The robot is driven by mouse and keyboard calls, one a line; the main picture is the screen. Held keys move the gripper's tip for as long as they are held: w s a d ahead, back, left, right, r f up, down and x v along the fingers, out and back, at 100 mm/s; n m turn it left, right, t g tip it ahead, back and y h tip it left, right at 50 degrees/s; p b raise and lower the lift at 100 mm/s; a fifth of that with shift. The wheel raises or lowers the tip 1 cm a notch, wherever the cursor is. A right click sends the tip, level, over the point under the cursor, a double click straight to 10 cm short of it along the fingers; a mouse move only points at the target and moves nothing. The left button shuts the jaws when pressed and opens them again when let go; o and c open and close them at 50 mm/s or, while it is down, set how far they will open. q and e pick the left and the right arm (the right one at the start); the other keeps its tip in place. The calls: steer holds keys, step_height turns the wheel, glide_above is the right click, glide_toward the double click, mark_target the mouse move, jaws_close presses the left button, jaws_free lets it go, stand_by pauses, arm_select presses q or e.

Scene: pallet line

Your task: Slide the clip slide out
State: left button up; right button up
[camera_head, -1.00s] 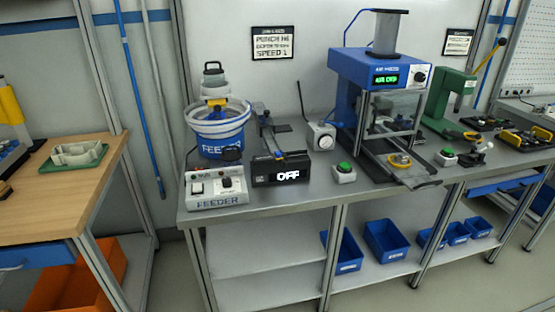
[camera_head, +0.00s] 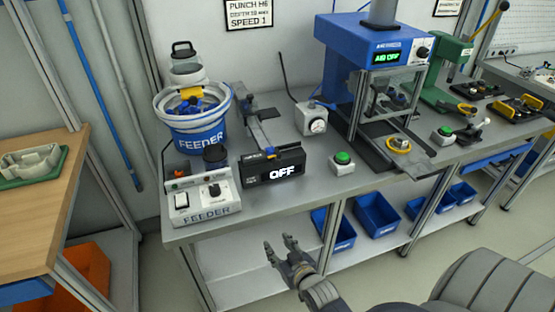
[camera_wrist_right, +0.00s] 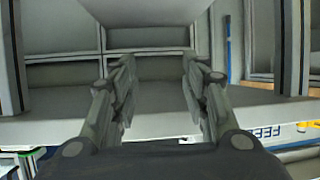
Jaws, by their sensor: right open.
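The blue press (camera_head: 372,52) stands on the bench, its display lit green. A dark flat slide plate (camera_head: 415,165) reaches out from under its frame toward the front edge, with a round yellow-and-metal piece (camera_head: 398,145) on it; I take this plate for the clip slide, but no label confirms it. My right gripper (camera_head: 281,246) is in front of the bench, below its top and left of the slide, apart from it. Its fingers are open and empty, also in the right wrist view (camera_wrist_right: 157,66). The slide cannot be made out there. My left gripper is not in view.
Blue bins (camera_head: 376,215) stand on the lower shelf. A wooden table (camera_head: 35,210) is at left.

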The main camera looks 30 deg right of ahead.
mark_target(277, 165)
steer(key=w+d+r+m+t+h, duration=0.1)
steer(key=d+r+t, duration=0.15)
steer(key=r, duration=0.65)
steer(key=w+d+r+t+h, duration=0.1)
steer(key=w+d+r+t, duration=0.15)
steer(key=r, duration=0.65)
steer(key=shift+m+g+h, duration=0.3)
steer(key=shift+g+h, duration=0.1)
steer(key=p+x, duration=0.1)
steer(key=x, duration=0.6)
steer(key=p+x, duration=0.1)
steer(key=x, duration=0.2)
steer(key=shift+w+d+r+p, duration=0.15)
steer(key=shift+d+p, duration=0.15)
steer(key=shift+d, duration=0.1)
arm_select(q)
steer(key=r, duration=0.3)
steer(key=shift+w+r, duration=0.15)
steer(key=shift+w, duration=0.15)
